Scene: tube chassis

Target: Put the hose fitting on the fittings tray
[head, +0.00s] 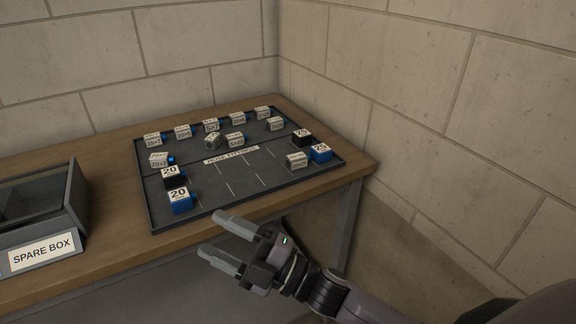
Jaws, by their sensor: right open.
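The dark fittings tray (215,192) lies flat on the wooden table and bears a "HOSE FITTINGS" label (231,156). Several small labelled fittings stand on it. A blue one (181,205) is at its front left, with a black one (171,182) just behind. Another blue one (320,157) is at the right, beside a grey one (297,164). I cannot tell which fitting the task means. My right gripper (212,234) is open and empty, its fingers pointing left near the table's front edge, in front of the tray. My left gripper is out of view.
A grey "SPARE BOX" (42,251) with a dark inside stands at the left of the table (116,215). Block walls (440,90) close off the back and right. Bare tabletop lies between box and tray. The tray's front middle, marked with white lines, is clear.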

